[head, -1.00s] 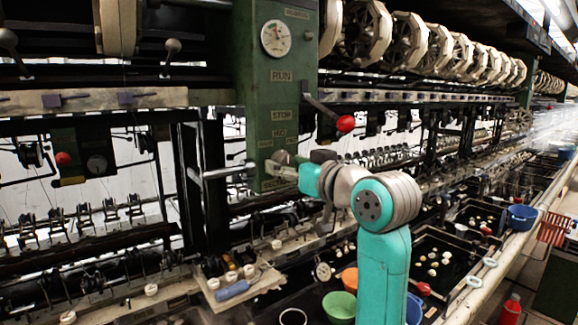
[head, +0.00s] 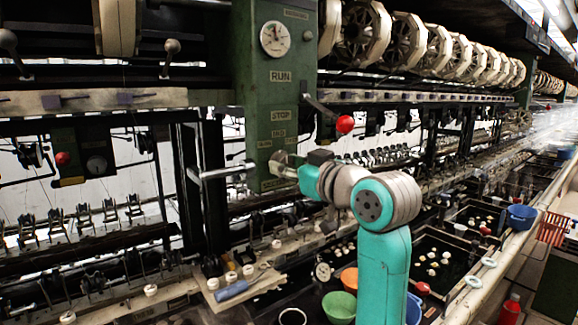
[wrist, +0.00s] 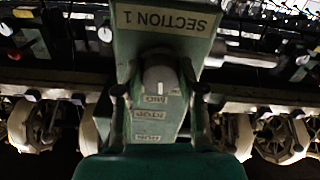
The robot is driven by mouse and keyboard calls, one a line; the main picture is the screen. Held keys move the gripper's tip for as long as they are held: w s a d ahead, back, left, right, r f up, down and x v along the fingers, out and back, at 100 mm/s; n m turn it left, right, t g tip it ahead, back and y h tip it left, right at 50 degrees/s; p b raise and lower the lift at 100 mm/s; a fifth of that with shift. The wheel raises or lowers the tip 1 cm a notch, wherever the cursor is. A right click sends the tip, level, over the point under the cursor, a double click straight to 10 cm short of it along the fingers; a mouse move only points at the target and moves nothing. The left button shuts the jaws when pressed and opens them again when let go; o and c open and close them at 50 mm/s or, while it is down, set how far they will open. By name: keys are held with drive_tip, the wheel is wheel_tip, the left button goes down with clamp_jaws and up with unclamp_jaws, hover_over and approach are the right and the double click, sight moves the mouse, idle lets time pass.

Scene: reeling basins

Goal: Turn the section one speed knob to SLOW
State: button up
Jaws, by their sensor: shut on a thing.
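The section one speed knob (wrist: 160,75) is a pale grey round knob on the green control post (head: 279,100). In the wrist view, which is upside down, the post carries a SECTION 1 plate (wrist: 165,19). My gripper (wrist: 159,91) has one dark finger on each side of the knob and is shut on it. I cannot tell where the knob points.
A red-tipped lever (head: 345,124) sticks out right of my gripper, above my arm. A metal bar (head: 222,172) lies close on the left. Green (head: 339,306) and blue (head: 521,217) bowls stand by the basins below.

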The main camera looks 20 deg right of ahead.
drive_tip(key=n, duration=0.4)
drive_tip(key=shift+w, duration=0.1)
drive_tip(key=shift+r+n, duration=0.1)
drive_tip(key=shift+n, duration=1.5)
drive_tip(key=o, duration=1.1)
drive_tip(key=shift+w, duration=0.1)
drive_tip(key=shift+o, duration=0.2)
drive_tip(key=v, duration=1.2)
